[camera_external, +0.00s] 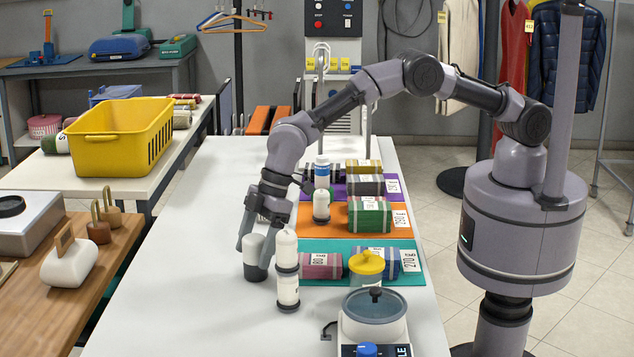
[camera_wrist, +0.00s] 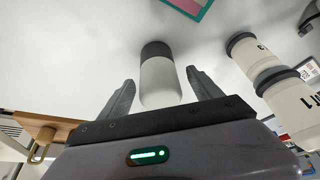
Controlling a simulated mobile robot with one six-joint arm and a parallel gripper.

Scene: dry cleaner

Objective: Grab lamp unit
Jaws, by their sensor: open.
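The lamp unit (camera_external: 254,266), a short cylinder with a white body and a dark grey end, stands on the white table below my gripper. My gripper (camera_external: 257,238) is open and points down over it. In the wrist view the lamp unit (camera_wrist: 160,83) lies between the two spread fingers of my gripper (camera_wrist: 160,79). A gap shows between it and each finger there. Part of its top is hidden by the fingers in the external view.
White bottles (camera_external: 287,289) with dark bands stand close to its right, also in the wrist view (camera_wrist: 292,100). Coloured mats with labelled rolls lie further right. A scale (camera_external: 374,330) stands at the front. The table's left side is clear.

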